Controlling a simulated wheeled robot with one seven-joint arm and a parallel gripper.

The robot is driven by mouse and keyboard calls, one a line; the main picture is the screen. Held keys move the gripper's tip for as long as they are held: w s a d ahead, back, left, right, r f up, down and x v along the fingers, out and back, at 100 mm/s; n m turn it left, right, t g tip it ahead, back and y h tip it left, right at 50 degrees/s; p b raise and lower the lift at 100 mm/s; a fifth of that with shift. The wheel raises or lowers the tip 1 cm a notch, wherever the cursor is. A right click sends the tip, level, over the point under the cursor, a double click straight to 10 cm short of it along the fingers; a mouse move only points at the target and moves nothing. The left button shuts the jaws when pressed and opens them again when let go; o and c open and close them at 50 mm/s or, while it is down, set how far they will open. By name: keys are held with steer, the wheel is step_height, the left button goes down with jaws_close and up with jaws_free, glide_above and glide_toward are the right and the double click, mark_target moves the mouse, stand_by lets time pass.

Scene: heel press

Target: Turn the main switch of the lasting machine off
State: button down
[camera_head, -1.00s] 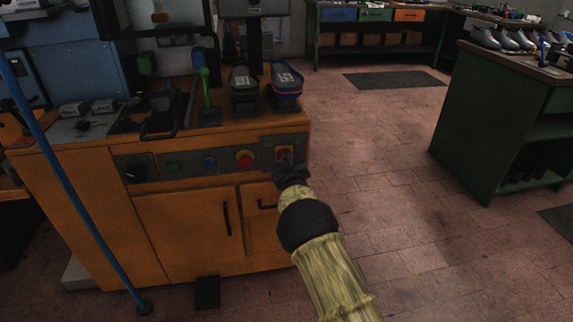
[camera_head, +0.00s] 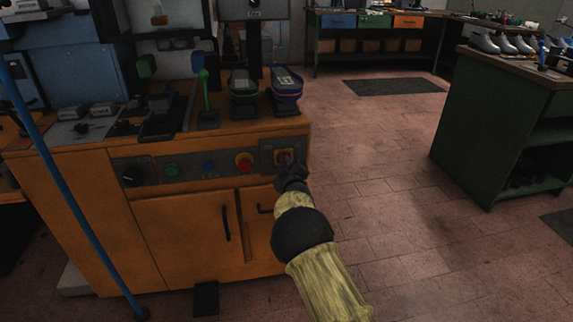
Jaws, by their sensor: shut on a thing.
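The lasting machine (camera_head: 180,215) is an orange cabinet with a dark control strip on its front. The main switch (camera_head: 283,155) sits at the right end of the strip, a red knob on a small yellow plate. My gripper (camera_head: 287,164) is at the switch and is shut on its knob. The dark gripper covers the lower part of the switch, so the angle of the knob cannot be told.
Left of the switch are a red button (camera_head: 244,162) on yellow, blue and green buttons and a dark knob (camera_head: 132,174). A blue pole (camera_head: 75,200) stands at the left. A green bench (camera_head: 480,140) with shoes stands right. The floor between is clear.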

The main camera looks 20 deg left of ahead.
steer(key=c, duration=1.5)
jaws_free()
steer(key=shift+o, duration=0.2)
steer(key=p+v, duration=0.2)
steer(key=v, duration=1.5)
steer(key=shift+s, duration=0.15)
